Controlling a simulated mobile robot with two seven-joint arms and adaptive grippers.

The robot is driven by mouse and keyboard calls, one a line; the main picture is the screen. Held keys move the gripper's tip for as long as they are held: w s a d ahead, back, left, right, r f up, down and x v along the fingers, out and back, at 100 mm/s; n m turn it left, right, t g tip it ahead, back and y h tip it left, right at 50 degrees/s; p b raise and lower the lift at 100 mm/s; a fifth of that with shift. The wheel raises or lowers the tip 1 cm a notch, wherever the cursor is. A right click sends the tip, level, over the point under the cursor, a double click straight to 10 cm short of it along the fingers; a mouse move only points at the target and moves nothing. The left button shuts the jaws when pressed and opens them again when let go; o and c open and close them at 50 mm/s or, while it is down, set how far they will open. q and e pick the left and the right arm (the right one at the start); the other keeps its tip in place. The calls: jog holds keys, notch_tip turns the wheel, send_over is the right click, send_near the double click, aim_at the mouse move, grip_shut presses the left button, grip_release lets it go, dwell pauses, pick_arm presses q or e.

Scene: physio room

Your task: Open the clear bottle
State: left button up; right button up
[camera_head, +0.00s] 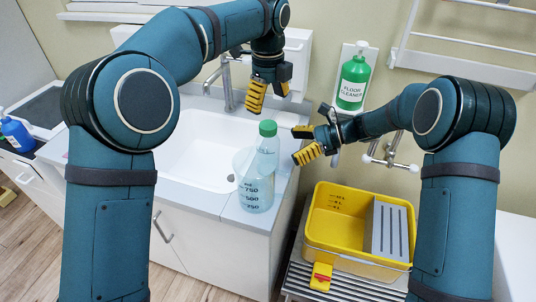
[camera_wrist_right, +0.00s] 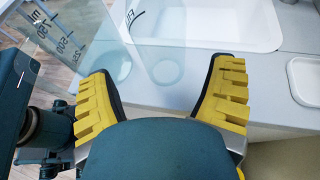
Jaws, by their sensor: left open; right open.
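The clear bottle (camera_head: 264,160) with a green cap (camera_head: 267,129) stands upright on the counter's right front corner. Dark 250, 500 and 750 marks show on clear walls there; a second clear vessel seems to overlap the bottle, and I cannot separate them surely. Clear walls with marks (camera_wrist_right: 60,35) also show at upper left in the right wrist view; the cap does not. My left gripper (camera_head: 269,92) is open and empty, pointing down above the cap. My right gripper (camera_head: 304,144) is open and empty, right of the cap, fingers towards the bottle, apart from it.
A white sink (camera_head: 205,150) with a tap (camera_head: 227,85) lies left of the bottle. A green floor cleaner bottle (camera_head: 353,80) hangs on the wall. A yellow bucket (camera_head: 325,225) stands on a slatted rack at lower right. A blue bottle (camera_head: 15,132) is far left.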

aim_at(268, 124)
jog(key=x, duration=0.8)
jog(key=shift+d, duration=0.1)
jog(key=shift+c, duration=0.3)
grip_shut()
pick_arm(q)
jog(key=shift+s+d+f, duration=0.1)
jog(key=shift+d+f, duration=0.05)
jog(key=shift+f, duration=0.6)
jog(key=shift+r, duration=0.15)
jog(key=shift+r, duration=0.55)
jog(key=shift+f, duration=3.95)
